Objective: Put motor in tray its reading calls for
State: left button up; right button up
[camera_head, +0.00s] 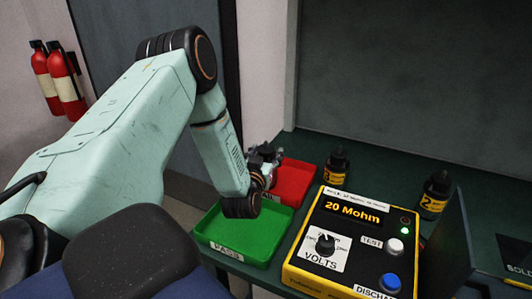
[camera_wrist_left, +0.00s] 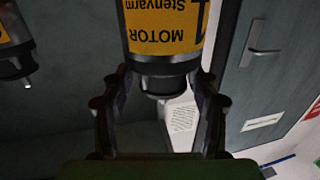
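The tester (camera_head: 347,245) shows "20 Mohm" on its display, with a green light lit. The green tray (camera_head: 246,233), marked PASS, shows no motor in its visible part. The red tray (camera_head: 296,180) stands behind it; my left gripper partly hides it and its label. My left gripper (camera_head: 266,154) is above the back edge of the red tray. In the left wrist view its fingers (camera_wrist_left: 162,85) are shut on the dark end of motor 1 (camera_wrist_left: 163,35), whose yellow label appears upside down. In the head view the gripper mostly hides motor 1. My right gripper is out of view.
Motor 2 (camera_head: 435,195) and another motor (camera_head: 337,167) stand upright behind the tester. A dark upright panel (camera_head: 452,240) is right of the tester. Fire extinguishers (camera_head: 58,82) hang at the far left. Bare bench (camera_head: 385,175) lies between the two standing motors.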

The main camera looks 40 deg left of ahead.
pick_arm(q)
jog(key=shift+o, duration=0.2)
jog(key=shift+w+a+f, duration=0.25)
jog(key=shift+a+f, duration=0.05)
jog(key=shift+f, duration=0.05)
jog(key=v, duration=1.2)
jog(key=shift+d+r+p, duration=0.15)
jog(key=shift+p, duration=0.3)
jog(key=shift+s, duration=0.1)
